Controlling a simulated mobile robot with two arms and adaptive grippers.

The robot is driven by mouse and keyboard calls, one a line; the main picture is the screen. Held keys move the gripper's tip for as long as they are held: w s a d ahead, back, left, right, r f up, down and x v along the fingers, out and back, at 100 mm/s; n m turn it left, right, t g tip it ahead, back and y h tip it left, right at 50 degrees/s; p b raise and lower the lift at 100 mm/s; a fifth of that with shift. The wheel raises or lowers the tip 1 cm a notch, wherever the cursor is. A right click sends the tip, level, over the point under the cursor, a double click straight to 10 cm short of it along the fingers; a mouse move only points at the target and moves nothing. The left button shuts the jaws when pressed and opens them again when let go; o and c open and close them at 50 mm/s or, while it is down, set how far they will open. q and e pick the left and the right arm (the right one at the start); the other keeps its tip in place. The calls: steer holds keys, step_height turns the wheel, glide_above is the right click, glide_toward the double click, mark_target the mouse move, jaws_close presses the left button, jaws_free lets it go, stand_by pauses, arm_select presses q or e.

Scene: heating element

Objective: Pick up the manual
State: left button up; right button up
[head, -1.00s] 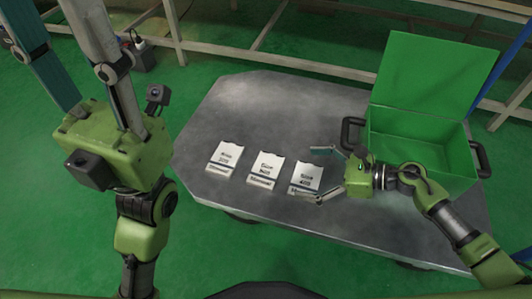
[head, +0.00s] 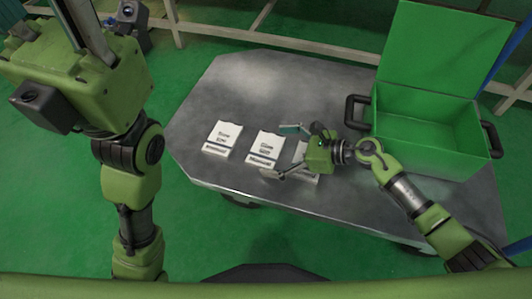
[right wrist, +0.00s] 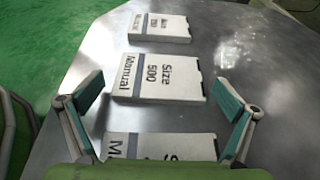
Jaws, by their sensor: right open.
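Three white manuals lie in a row on the grey metal table (head: 235,85). In the head view they are the left manual (head: 222,139), the middle manual (head: 265,147) and the right manual (head: 301,153), which my right gripper partly hides. My right gripper (head: 280,151) is open and empty above the right manual, its fingers reaching toward the middle one. In the right wrist view the middle manual (right wrist: 158,79), reading "Size 500 Manual", lies ahead between the spread fingers. The nearest manual (right wrist: 160,146) is partly cut off below.
An open green box (head: 425,135) with a raised lid (head: 440,45) and black handles stands at the table's right. The table is bare behind the manuals. A pale rail frame (head: 290,52) runs behind the table.

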steer(key=shift+w+a, duration=0.1)
steer(key=shift+a, duration=0.15)
steer(key=c, duration=1.2)
steer(key=shift+o, duration=0.2)
steer(key=shift+r, duration=0.1)
